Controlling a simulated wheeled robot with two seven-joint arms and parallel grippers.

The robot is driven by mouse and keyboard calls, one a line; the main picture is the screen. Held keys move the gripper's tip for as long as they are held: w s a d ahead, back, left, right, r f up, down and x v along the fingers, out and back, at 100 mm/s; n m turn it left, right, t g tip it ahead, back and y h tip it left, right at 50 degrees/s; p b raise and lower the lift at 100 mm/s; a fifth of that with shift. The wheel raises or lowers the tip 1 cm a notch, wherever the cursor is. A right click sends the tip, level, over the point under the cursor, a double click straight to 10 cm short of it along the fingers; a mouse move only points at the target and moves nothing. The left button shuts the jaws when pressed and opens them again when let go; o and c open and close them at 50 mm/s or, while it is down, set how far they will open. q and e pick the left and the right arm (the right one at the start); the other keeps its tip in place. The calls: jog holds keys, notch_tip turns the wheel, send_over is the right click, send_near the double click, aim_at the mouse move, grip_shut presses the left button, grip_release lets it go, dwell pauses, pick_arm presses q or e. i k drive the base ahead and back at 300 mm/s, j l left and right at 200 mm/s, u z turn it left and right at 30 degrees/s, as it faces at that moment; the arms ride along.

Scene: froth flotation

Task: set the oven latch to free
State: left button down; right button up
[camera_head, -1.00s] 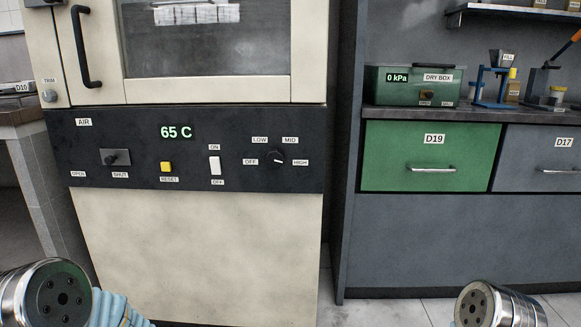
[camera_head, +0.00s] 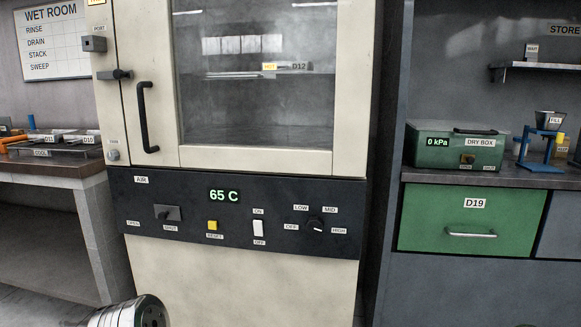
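The oven (camera_head: 350,80) stands in the middle of the view, its glazed door (camera_head: 158,100) closed. A dark lever on a small plate, which looks like the oven latch (camera_head: 117,75), sits on the left side of the frame above the black door handle (camera_head: 147,117). Its lever points roughly sideways; no readable label shows which setting it is in. Only a metal end of my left arm (camera_head: 130,312) shows at the bottom left, well below the latch. Neither gripper is in view.
The control panel (camera_head: 340,190) below the door carries an air lever, a reset button, a switch and a dial; the display reads 65 C. A bench (camera_head: 60,172) stands at the left. The green drawer D19 (camera_head: 430,215) and the dry box (camera_head: 425,150) are at the right.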

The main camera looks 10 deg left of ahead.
aim_at(116, 74)
jog(key=u, duration=1.25)
